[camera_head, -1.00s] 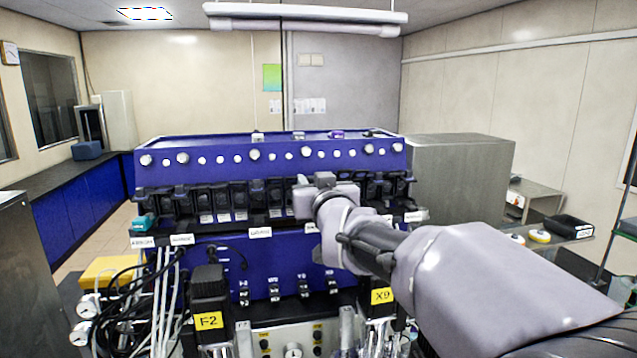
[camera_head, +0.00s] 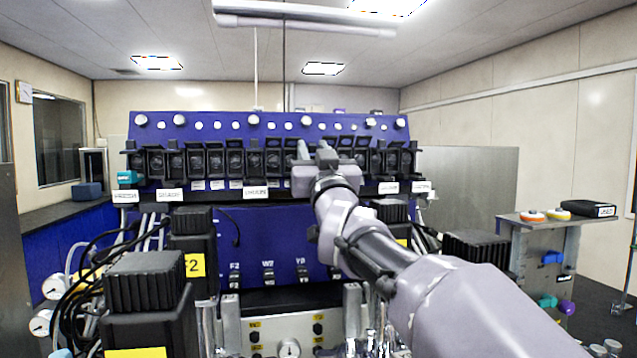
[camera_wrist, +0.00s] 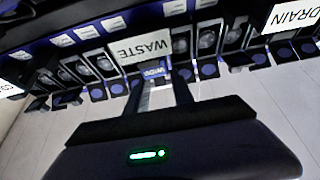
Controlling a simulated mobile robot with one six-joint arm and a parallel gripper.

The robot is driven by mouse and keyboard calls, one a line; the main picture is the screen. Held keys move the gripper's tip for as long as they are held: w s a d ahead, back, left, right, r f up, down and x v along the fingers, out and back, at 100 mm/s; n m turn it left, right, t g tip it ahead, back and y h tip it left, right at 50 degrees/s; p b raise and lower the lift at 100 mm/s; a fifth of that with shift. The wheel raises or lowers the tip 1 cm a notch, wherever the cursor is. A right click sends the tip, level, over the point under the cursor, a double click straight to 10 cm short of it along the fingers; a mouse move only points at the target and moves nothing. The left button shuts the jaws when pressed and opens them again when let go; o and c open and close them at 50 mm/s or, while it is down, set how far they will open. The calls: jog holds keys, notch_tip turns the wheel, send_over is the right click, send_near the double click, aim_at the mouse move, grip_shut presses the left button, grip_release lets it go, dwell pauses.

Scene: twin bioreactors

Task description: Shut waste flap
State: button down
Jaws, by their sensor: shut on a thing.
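The white WASTE label (camera_wrist: 143,47) shows in the wrist view, on the row of small dark flap units. A small blue piece with a label, which I take as the waste flap (camera_wrist: 153,70), sits just by it, between my fingertips. My gripper (camera_wrist: 160,84) is shut on this piece, with one finger on each side. In the head view my gripper (camera_head: 314,152) is at the row of black units on the blue bioreactor (camera_head: 260,228), right of the middle. The arm and gripper hide the flap there, and its angle cannot be told.
The DRAIN label (camera_wrist: 291,14) is at the wrist view's upper right, near similar flaps. Black motor blocks (camera_head: 148,280) and dark cables stand front left. Another black block (camera_head: 476,246) is right of my arm. A side table (camera_head: 540,222) stands at the right.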

jog(key=shift+b, duration=0.7)
jog(key=c, duration=1.4)
grip_release()
jog(key=shift+f, duration=0.1)
jog(key=shift+w, duration=0.1)
jog(key=b+v, duration=0.3)
jog(key=v, duration=1.4)
jog(key=shift+f, duration=0.5)
